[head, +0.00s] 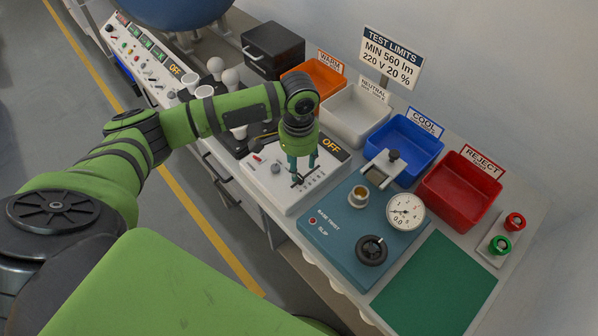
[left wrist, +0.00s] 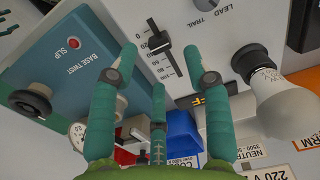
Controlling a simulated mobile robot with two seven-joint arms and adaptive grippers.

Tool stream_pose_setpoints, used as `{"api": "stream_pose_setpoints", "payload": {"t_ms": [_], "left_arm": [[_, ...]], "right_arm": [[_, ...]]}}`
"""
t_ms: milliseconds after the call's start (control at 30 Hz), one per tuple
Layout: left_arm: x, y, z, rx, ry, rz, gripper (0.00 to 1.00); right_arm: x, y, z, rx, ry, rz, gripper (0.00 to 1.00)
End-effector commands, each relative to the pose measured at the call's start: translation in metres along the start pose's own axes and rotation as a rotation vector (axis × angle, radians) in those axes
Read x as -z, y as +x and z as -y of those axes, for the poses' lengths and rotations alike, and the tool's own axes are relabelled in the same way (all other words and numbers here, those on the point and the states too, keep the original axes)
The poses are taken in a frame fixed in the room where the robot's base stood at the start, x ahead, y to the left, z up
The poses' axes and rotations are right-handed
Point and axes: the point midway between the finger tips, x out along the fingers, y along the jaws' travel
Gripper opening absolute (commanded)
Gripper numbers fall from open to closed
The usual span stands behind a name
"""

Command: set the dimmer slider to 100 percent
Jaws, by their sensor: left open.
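The dimmer slider is a black knob (left wrist: 159,40) in a slot with a printed scale on a white panel. In the left wrist view it stands nearer the slot's upper end; I cannot read its exact value. In the head view the slider (head: 297,180) is small and partly hidden by my gripper. My left gripper (head: 303,170) points down over the panel. In the left wrist view its open fingers (left wrist: 165,65) lie on either side of the slider, with nothing held between them; contact cannot be told. My right gripper is not in view.
A teal base-twist unit (head: 332,232) with a dial gauge (head: 405,211) adjoins the white panel (head: 280,196). A white bulb (left wrist: 285,105) stands close by in the wrist view. Orange, white, blue (head: 402,150) and red (head: 458,192) bins line the back.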

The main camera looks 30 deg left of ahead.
Motion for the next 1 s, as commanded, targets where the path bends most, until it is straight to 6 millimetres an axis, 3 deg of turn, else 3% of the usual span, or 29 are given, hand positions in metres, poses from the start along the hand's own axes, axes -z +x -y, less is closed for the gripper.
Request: {"api": "stream_pose_setpoints", "payload": {"t_ms": [300,667,700,800,1000], "left_arm": [[0.0,0.042,-0.001,-0.001,0.001,0.001,0.49],[0.0,0.05,-0.001,0.0,0.003,-0.002,0.49],[0.0,0.05,-0.001,0.0,0.003,-0.002,0.33],[0.0,0.049,-0.001,0.0,0.003,-0.002,0.0],[0.001,0.049,-0.002,-0.002,0.003,-0.002,0.0]], "right_arm": [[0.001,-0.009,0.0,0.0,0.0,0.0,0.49],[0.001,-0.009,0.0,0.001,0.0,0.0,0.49],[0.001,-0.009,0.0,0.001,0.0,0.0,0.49],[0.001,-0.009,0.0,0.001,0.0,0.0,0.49],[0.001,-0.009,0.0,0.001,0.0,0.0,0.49]]}}
